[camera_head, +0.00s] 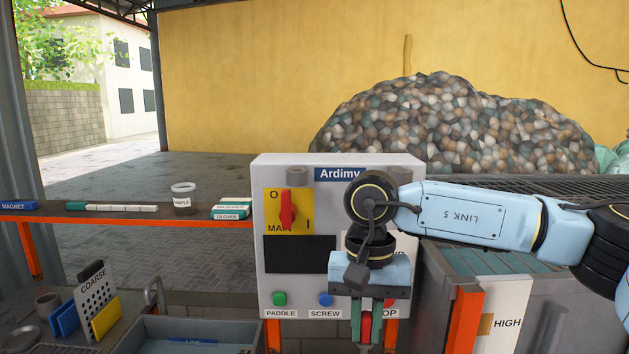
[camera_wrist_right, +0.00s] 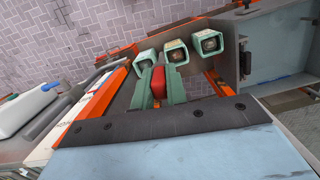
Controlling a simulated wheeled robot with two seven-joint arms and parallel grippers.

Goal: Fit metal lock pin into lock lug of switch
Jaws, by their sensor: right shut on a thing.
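The switch (camera_head: 287,210) has a red handle on a yellow plate marked O, I and MAIN, on the upper left of the grey Ardimy panel (camera_head: 269,170). The handle stands upright. I cannot make out its lock lug. My right gripper (camera_head: 366,327) hangs in front of the panel's lower right, below and right of the switch. Its green fingers are shut on a red piece (camera_head: 366,322). The right wrist view also shows the red piece (camera_wrist_right: 158,83) between the fingers. I cannot make out any metal pin on it. My left gripper is not in view.
PADDLE (camera_head: 280,298) and SCREW (camera_head: 325,299) buttons sit low on the panel; my right arm covers its right side. An orange-edged shelf (camera_head: 120,216) at left holds a sample jar (camera_head: 182,195). A grey bin (camera_head: 200,335) stands below.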

